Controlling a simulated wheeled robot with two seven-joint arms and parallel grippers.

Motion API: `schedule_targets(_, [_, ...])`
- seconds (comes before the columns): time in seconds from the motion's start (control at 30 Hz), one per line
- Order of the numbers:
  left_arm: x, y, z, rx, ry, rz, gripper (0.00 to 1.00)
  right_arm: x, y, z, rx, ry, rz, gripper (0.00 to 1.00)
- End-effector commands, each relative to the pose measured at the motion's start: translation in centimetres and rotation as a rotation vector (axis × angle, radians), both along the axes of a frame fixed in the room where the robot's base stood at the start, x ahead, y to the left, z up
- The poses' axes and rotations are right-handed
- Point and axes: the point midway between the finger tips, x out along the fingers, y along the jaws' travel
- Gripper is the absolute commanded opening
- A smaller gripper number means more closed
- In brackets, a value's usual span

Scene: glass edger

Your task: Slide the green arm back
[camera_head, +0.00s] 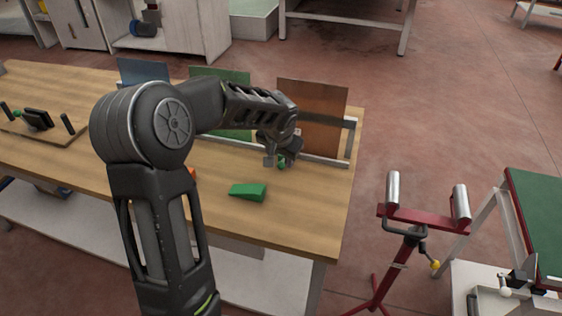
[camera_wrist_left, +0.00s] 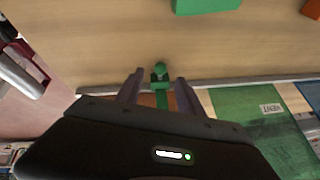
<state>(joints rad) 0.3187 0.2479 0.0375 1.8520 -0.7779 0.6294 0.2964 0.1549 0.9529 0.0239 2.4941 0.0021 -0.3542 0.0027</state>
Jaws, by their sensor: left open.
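The green arm (camera_wrist_left: 165,97) shows in the left wrist view as a narrow green piece with a round knob at its end, by the metal rail. A small green bit of it (camera_head: 281,164) shows in the head view beneath my gripper, in front of the brown panel. My left gripper (camera_head: 281,157) is open above the rail at the right end of the table. In the left wrist view my left gripper (camera_wrist_left: 159,77) has one finger on each side of the green arm; whether they touch it I cannot tell. My right gripper is not in view.
A green wedge block (camera_head: 248,191) lies on the wooden table (camera_head: 300,215) in front of the rail (camera_head: 320,158). Brown (camera_head: 318,118), green (camera_head: 228,80) and blue (camera_head: 140,72) panels stand behind. A red roller stand (camera_head: 412,222) is right of the table.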

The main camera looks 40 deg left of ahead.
Motion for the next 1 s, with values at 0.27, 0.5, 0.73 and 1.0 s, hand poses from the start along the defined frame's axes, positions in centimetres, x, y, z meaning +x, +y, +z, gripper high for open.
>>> schedule_targets(0.27, [1.5, 1.0, -3.8, 0.0, 0.003, 0.001, 0.45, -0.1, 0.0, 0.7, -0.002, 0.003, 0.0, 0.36])
schedule_targets(0.5, [1.9, 1.2, -4.6, 0.001, -0.001, 0.001, 0.45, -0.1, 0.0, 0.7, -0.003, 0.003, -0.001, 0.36])
schedule_targets(0.73, [1.9, 1.2, -4.6, 0.001, -0.001, 0.0, 0.39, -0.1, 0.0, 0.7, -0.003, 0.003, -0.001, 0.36])
schedule_targets(1.0, [1.8, 1.2, -4.6, 0.0, -0.001, 0.0, 0.17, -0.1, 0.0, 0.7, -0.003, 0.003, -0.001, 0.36])
